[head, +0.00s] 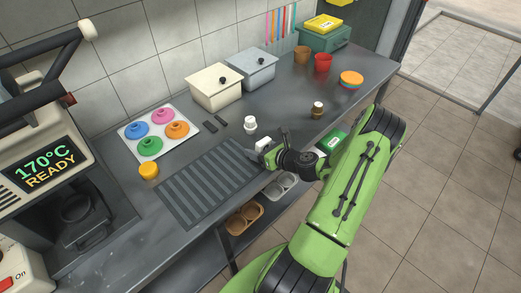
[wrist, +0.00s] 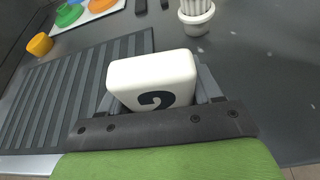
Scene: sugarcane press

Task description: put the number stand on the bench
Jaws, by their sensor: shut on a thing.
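The number stand (wrist: 152,82) is a white rounded block with a dark curved digit, partly hidden by my gripper. It also shows small and white in the head view (head: 263,144). My gripper (wrist: 155,95) is shut on it, with a grey finger on each side. In the head view my gripper (head: 266,153) is over the front part of the dark grey bench (head: 285,92), by the right end of the ribbed mat. I cannot tell whether the stand touches the bench.
The ribbed mat (head: 205,182) lies left of my gripper. A white fluted item (head: 250,124) stands just behind, and a small brown-and-white jar (head: 318,109) to the right. Bench right of the stand is clear.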

